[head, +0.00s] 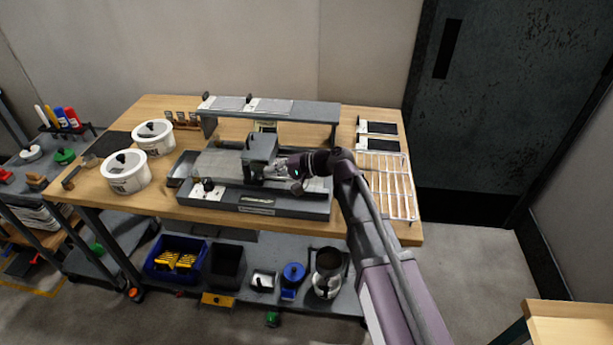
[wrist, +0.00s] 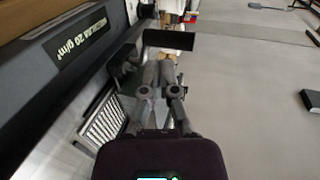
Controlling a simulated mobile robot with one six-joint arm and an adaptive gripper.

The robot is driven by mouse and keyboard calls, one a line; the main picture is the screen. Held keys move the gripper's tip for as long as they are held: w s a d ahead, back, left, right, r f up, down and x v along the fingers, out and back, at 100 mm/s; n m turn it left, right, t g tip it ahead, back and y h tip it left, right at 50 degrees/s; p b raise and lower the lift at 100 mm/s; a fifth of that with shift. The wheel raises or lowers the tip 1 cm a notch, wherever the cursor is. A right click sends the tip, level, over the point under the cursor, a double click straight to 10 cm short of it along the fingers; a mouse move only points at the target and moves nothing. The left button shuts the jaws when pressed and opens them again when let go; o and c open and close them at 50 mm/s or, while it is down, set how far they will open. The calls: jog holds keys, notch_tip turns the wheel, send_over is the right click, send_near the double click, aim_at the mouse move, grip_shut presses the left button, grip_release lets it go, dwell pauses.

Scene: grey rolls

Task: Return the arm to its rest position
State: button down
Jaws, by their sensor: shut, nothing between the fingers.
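My arm (head: 375,240) reaches from the lower right over the wooden workbench (head: 385,228). My gripper (head: 272,171) is at the grey block-shaped part of a bench machine (head: 262,150), near the middle of the bench. The head view does not show clearly whether it touches the block. In the wrist view the fingers of my gripper (wrist: 165,72) are close together, with nothing seen held between them. A dark plate edge (wrist: 168,40) lies just beyond the fingertips.
A raised grey shelf (head: 300,112) stands behind the machine. White tubs (head: 127,180) stand at left, and a wire rack (head: 395,190) lies at right. In the wrist view a dark panel with a "20 g/m²" label (wrist: 82,44) runs along the left. Bins (head: 175,258) sit below.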

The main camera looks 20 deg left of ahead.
jog(key=w+d+f+h+p, duration=0.1)
jog(key=d, duration=0.4)
jog(key=d+f+t+h+p, duration=0.1)
jog(key=d+h, duration=0.1)
jog(key=d, duration=0.3)
jog(key=w+d+f+t+h+p, duration=0.1)
jog(key=d, duration=0.5)
jog(key=shift+w+f, duration=0.1)
jog(key=shift+w, duration=0.25)
jog(key=s+d+m+h+p, duration=0.1)
jog(key=d+h, duration=0.4)
jog(key=d, duration=1.2)
jog(key=s+d+f+m+t+h+p, duration=0.1)
jog(key=s+d+h+p, duration=0.3)
jog(key=d, duration=1.3)
jog(key=shift+d+m+h+p, duration=0.4)
jog(key=shift+h+p, duration=0.05)
jog(key=shift+h, duration=0.15)
